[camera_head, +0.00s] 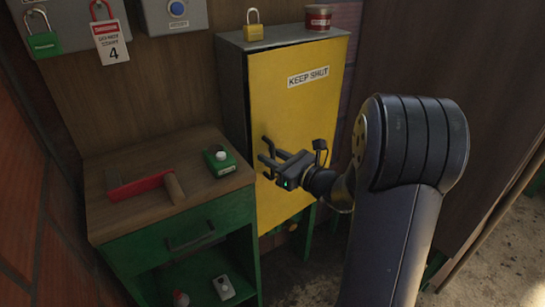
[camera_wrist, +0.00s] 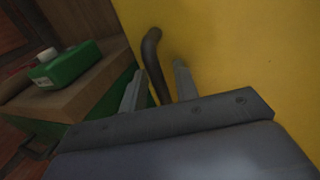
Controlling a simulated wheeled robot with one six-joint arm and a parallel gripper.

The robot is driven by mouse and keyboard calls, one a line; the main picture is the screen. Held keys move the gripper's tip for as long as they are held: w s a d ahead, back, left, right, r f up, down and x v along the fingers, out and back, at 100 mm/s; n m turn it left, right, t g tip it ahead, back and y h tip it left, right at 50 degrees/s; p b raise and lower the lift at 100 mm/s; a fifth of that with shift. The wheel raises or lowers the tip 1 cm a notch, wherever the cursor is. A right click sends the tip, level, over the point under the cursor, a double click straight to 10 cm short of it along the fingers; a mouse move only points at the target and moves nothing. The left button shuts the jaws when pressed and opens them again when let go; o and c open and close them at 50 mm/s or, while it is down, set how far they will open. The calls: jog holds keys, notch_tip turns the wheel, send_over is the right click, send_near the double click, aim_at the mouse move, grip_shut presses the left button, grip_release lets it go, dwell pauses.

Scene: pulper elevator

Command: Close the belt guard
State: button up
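The belt guard is a yellow door (camera_head: 300,115) with a "KEEP SHUT" label, on the front of a grey cabinet. It looks near flush with the cabinet; I cannot tell whether a small gap is left. A dark bar handle (camera_head: 267,146) stands on the left part of the door. My gripper (camera_head: 264,165) is at the handle. In the wrist view the handle (camera_wrist: 152,50) passes between the two fingers of my gripper (camera_wrist: 160,75), with space showing beside it. The fingers are apart, and firm contact is not visible.
A green bench (camera_head: 140,215) stands left of the guard, with a red-and-wood tool (camera_head: 140,186) and a green box (camera_head: 219,160) on top. A yellow padlock (camera_head: 253,27) and a red tin (camera_head: 318,17) stand on the cabinet. Bare floor shows at lower right.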

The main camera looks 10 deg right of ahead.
aim_at(264, 172)
jog(key=shift+c, duration=0.3)
grip_shut()
jog(key=x, duration=0.3)
jog(key=shift+w+f+b, duration=0.1)
jog(key=shift+w+b, duration=0.05)
jog(key=shift+b, duration=0.2)
jog(key=shift+w, duration=0.1)
jog(key=shift+o, duration=0.3)
grip_release()
